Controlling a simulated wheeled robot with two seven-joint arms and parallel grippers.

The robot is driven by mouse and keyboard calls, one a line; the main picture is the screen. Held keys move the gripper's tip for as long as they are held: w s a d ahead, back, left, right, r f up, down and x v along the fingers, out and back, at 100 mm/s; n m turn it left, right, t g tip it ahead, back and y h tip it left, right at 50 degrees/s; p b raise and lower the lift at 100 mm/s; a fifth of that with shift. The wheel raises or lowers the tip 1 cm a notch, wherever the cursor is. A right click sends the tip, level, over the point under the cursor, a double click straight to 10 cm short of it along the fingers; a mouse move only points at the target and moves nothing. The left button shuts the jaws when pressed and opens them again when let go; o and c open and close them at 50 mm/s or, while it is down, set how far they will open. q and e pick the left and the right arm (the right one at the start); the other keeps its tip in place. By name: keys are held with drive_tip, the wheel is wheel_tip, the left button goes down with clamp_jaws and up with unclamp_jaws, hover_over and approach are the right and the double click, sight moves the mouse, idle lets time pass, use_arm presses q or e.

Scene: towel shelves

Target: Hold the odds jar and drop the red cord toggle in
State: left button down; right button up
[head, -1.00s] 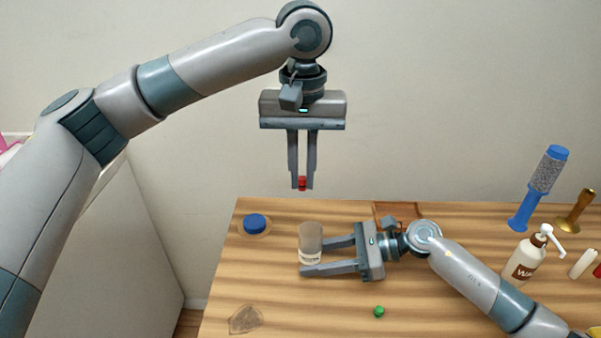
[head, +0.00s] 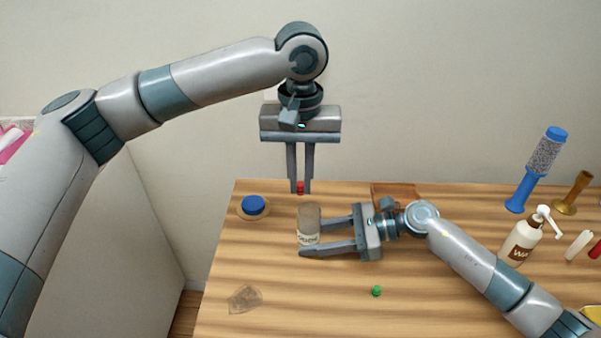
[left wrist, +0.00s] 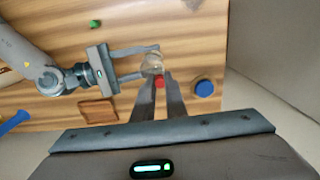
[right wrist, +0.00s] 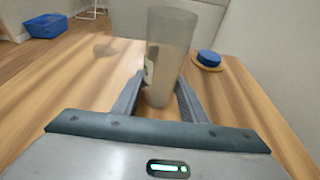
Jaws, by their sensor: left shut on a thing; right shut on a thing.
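The odds jar (head: 310,222), a clear jar with a pale label, stands upright at the table's left part. My right gripper (head: 305,236) is shut on it from the right; the jar also shows between the fingers in the right wrist view (right wrist: 168,60). My left gripper (head: 301,190) points down, shut on the red cord toggle (head: 300,187) at its fingertips. In the head view the toggle shows just above the jar's top. In the left wrist view the toggle (left wrist: 160,82) appears beside the jar's mouth (left wrist: 152,64), slightly overlapping it.
A blue lid (head: 253,205) lies on a round wooden piece left of the jar. A green toggle (head: 377,291) lies in front. A brown square (head: 393,194) lies behind my right wrist.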

use_arm(q)
drive_tip(key=c, duration=1.7)
unclamp_jaws()
drive_tip(key=shift+r, duration=0.1)
wheel_tip(320, 180, up, 12)
drive_tip(key=shift+f, duration=0.1)
